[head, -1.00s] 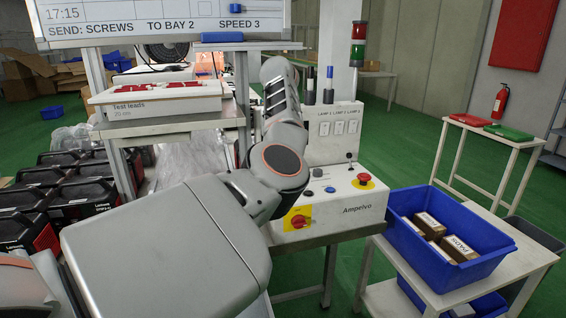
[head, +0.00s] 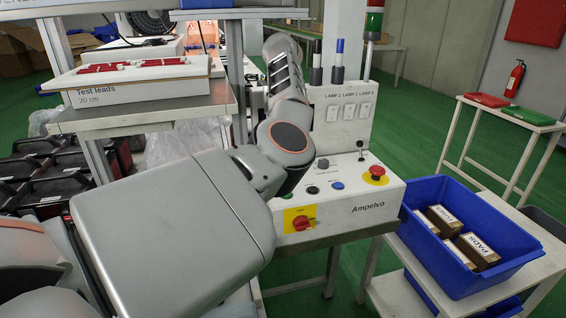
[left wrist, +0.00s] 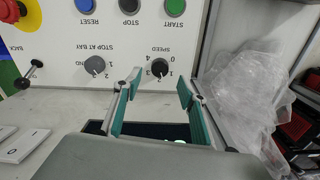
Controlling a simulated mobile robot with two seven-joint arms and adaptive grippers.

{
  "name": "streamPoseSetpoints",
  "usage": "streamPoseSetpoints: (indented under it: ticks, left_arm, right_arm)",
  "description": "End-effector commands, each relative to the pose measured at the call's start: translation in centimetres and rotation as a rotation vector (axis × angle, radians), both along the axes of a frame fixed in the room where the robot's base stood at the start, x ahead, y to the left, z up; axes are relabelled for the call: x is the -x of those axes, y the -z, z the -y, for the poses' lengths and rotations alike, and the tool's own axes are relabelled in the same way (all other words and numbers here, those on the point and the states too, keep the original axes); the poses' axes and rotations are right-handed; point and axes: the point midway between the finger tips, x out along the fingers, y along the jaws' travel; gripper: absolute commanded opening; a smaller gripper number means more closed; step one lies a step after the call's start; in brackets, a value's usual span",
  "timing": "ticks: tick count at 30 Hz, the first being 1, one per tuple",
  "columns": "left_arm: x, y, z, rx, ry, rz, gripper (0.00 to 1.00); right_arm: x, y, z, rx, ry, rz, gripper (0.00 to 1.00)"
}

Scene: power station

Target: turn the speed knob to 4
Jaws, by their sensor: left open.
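In the head view my left arm reaches over the Ampelva control box (head: 368,208) and hides the gripper and the speed knob. My right gripper is not in view.
A second knob, stop at bay (left wrist: 95,65), is beside the speed knob. The start button (left wrist: 175,7), stop button (left wrist: 129,5) and reset button (left wrist: 87,5) line the panel. A red emergency stop (head: 377,171) and blue crate (head: 506,276) are at the right.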

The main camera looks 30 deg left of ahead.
Motion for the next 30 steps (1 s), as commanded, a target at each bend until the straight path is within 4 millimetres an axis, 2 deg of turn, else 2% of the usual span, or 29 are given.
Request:
streamPoseSetpoints:
  ticks: [1, 3, 9, 13, 21, 25, 26, 30]
  left_arm:
    - [0.0, 1.2, 0.1, 0.0, 0.0, -0.005, 0.41]
    - [0.0, 2.3, 0.1, 0.0, 0.0, -0.005, 0.41]
    - [0.0, 4.6, 0.0, 0.001, -0.001, -0.002, 0.41]
    - [0.0, 5.2, 0.0, 0.0, 0.0, -0.001, 0.41]
    - [0.0, 5.3, 0.0, 0.0, -0.001, 0.0, 0.41]
    - [0.0, 5.2, 0.0, -0.001, -0.001, -0.001, 0.07]
    - [0.0, 5.2, 0.0, 0.0, -0.001, 0.0, 0.03]
    - [0.0, 5.3, 0.0, -0.001, 0.0, -0.001, 0.03]
  right_arm:
    - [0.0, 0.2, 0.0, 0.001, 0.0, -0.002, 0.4]
    - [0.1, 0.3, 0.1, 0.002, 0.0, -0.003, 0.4]
    - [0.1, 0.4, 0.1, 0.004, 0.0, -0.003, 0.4]
    - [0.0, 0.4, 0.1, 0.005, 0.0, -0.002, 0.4]
    - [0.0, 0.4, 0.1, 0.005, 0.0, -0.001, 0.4]
    - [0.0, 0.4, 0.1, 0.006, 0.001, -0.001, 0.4]
    - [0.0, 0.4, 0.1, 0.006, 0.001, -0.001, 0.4]
    - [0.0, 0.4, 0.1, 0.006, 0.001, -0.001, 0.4]
